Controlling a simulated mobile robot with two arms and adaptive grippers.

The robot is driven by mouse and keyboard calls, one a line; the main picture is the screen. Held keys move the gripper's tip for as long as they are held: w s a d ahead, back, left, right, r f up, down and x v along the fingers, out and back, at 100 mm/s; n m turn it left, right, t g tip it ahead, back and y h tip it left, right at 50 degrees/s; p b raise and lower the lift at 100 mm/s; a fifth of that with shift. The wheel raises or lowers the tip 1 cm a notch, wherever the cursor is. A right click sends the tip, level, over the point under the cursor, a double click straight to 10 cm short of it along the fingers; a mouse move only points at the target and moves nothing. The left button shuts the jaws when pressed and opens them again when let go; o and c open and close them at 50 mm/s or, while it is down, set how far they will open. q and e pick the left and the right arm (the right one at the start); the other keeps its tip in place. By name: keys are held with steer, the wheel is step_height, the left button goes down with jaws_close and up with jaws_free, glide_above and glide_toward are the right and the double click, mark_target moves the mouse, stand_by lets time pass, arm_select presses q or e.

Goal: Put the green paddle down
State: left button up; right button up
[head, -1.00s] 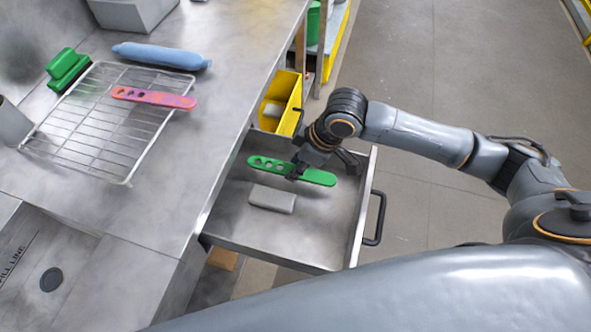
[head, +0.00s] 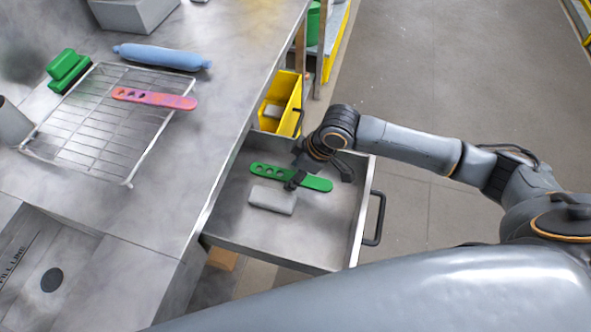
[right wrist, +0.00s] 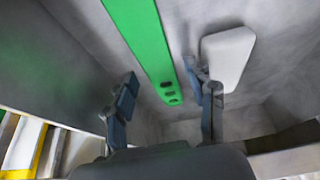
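The green paddle (head: 317,184), a flat strip with holes near its left end, lies in the open drawer (head: 226,222). It also shows in the right wrist view (right wrist: 142,35), running between the fingers. My right gripper (head: 318,174) is over the paddle, one finger crossing in front of its middle. In the right wrist view the fingers of the gripper (right wrist: 163,85) are spread, with a gap to the paddle on both sides. I cannot tell whether the paddle lies fully flat on the drawer floor. My left gripper is not in view.
A grey block (head: 271,199) lies in the drawer close beside the paddle. The drawer's front part is clear. On the counter are a wire rack (head: 85,140) with a pink paddle (head: 153,98), a blue roller (head: 160,56) and a green brush (head: 66,68). A yellow bin (head: 289,90) stands behind.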

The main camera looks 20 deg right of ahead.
steer(key=shift+r, duration=0.1)
steer(key=v, duration=1.2)
stand_by(0.4)
